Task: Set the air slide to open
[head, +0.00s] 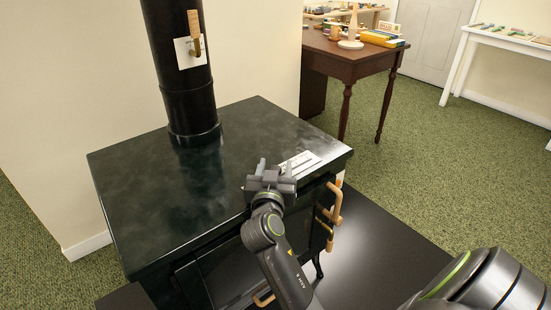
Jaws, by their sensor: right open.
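A dark green-black stove (160,190) fills the middle of the head view. A small wooden handle (263,298) shows low on its front, partly hidden by my right arm; I cannot tell for sure whether this is the air slide, or its setting. My right gripper (275,167) is open and empty, above the front edge of the stove top, with its fingers pointing away from me. It hides part of that edge. My left gripper is not in view.
A wooden door handle (335,204) stands out at the stove's front right. A black flue pipe (180,100) carries a wooden lever (194,33) on a white plate. A white card (300,163) lies on the stove top.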

